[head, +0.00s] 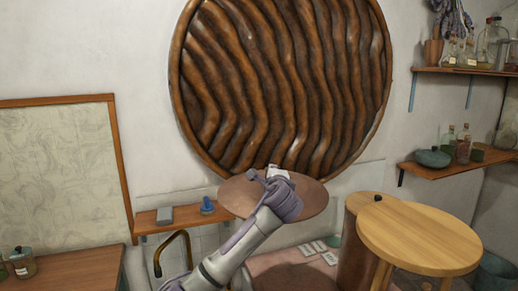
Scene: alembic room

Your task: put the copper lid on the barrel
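The copper lid (240,194) is a wide, flat reddish-brown disc near the middle of the head view. It hangs in the air, with no support visible beneath it. My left gripper (268,175) lies across the lid's top and far edge and seems shut on it; the exact contact is hidden by the gripper's own body. The barrel (357,245) looks like the brown upright cylinder to the right of the lid, partly hidden behind a round wooden table. The lid is apart from it, up and to the left. My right gripper is not in view.
The round wooden table (425,235) stands in front of the barrel. A wall shelf (165,224) and a curved brass tap (172,245) are left of my arm. Shelves with bottles (465,165) are at right.

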